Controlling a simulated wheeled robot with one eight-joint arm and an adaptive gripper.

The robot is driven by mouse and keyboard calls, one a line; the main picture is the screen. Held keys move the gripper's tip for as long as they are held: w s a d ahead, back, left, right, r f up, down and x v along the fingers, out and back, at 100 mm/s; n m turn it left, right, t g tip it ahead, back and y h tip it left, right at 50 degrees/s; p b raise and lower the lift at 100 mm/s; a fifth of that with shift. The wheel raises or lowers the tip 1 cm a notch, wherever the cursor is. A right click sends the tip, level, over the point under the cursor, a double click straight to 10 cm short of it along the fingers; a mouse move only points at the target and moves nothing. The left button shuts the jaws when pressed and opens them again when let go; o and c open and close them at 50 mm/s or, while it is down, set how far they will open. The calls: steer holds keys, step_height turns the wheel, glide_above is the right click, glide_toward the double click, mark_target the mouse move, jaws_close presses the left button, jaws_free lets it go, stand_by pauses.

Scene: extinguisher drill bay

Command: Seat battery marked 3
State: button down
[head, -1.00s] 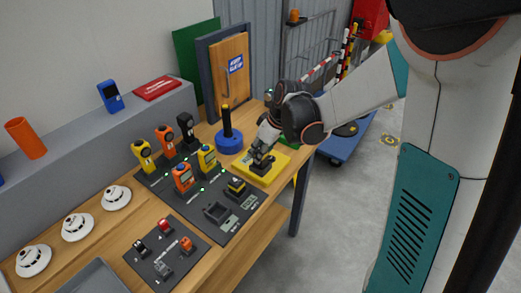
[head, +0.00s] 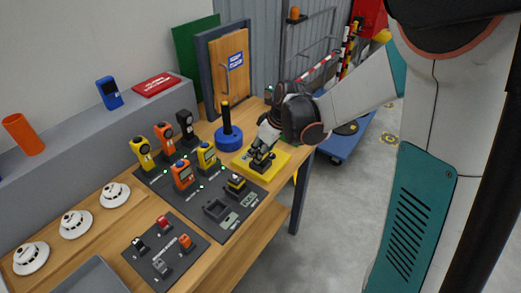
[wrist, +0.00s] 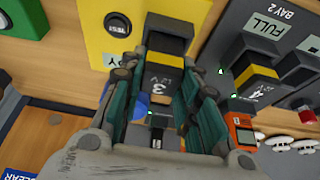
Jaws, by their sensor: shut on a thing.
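A dark battery (wrist: 158,88) marked 3, with a yellow band, is between the teal fingers of my gripper (wrist: 157,80) in the wrist view. My gripper is shut on it. It is at a dark holder (wrist: 170,30) on a yellow test block (wrist: 92,30). I cannot tell how far it sits in the holder. In the head view my gripper (head: 262,150) is over this yellow block (head: 278,172), and the fingers mostly hide the battery. A battery marked 4 (wrist: 255,85) stands at a spot labelled FULL, BAY 2. An empty square pocket (head: 215,208) is on the dark board (head: 222,232).
A blue base with a black post (head: 228,138) stands just left of the yellow block. Several yellow, orange and black handheld devices (head: 181,173) stand on the dark board. A small dark panel (head: 160,262) with coloured parts is nearer. The table's right edge is close to the block.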

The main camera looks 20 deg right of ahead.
steer(key=shift+f+b, duration=0.3)
steer(key=shift+f, duration=0.1)
steer(key=c, duration=1.1)
jaws_free()
steer(key=shift+o, duration=1.4)
steer(key=shift+r, duration=0.15)
steer(key=shift+r+p, duration=2.55)
steer(key=shift+r, duration=0.9)
